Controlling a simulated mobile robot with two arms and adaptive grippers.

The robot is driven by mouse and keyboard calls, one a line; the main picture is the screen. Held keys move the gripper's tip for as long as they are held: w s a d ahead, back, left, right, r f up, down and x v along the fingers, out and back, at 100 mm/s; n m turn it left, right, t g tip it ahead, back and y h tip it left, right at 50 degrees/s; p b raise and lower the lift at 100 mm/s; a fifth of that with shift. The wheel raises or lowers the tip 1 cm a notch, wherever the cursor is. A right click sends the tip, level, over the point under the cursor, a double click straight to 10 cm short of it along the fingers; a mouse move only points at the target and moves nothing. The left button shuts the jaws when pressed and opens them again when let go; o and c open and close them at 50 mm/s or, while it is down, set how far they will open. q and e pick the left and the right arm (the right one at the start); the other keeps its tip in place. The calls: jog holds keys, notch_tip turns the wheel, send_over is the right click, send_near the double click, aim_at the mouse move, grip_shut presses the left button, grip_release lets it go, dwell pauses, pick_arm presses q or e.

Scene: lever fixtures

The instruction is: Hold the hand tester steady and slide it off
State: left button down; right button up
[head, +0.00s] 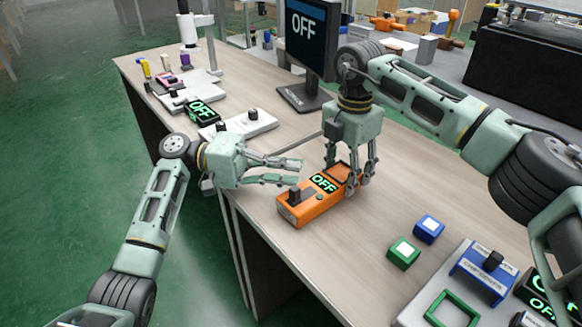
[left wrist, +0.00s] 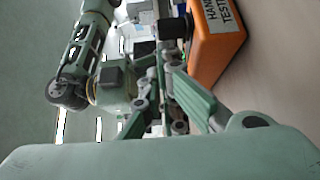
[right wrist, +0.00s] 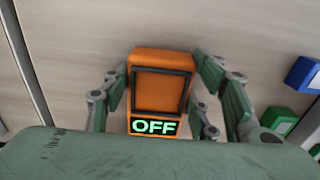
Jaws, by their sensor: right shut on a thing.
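The orange hand tester (head: 318,207) lies on the wooden table near its front edge, with a lit green OFF display. A black slider knob (head: 294,194) stands up at its left end; the knob also shows in the left wrist view (left wrist: 172,28). My right gripper (head: 349,182) is shut on the tester's right end from above, and its fingers flank the orange body (right wrist: 160,62) in the right wrist view. My left gripper (head: 299,171) is open and empty, its fingers parted just above and beside the knob; contact with the knob is not clear.
A monitor (head: 305,38) reading OFF stands behind. A green block (head: 403,254) and a blue block (head: 429,229) lie to the right, before a grey panel (head: 420,312) with fixtures. White fixtures (head: 240,124) and another OFF display (head: 201,110) stand to the left.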

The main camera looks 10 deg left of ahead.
pick_arm(q)
jog(key=a, duration=0.6)
jog(key=w+a, duration=0.1)
jog(key=a, duration=0.2)
jog(key=shift+a, duration=0.2)
pick_arm(e)
jog(key=shift+d+f, duration=0.1)
jog(key=shift+d, duration=0.05)
jog(key=o, duration=1.4)
jog(key=shift+w, duration=0.1)
jog(key=shift+c, duration=0.2)
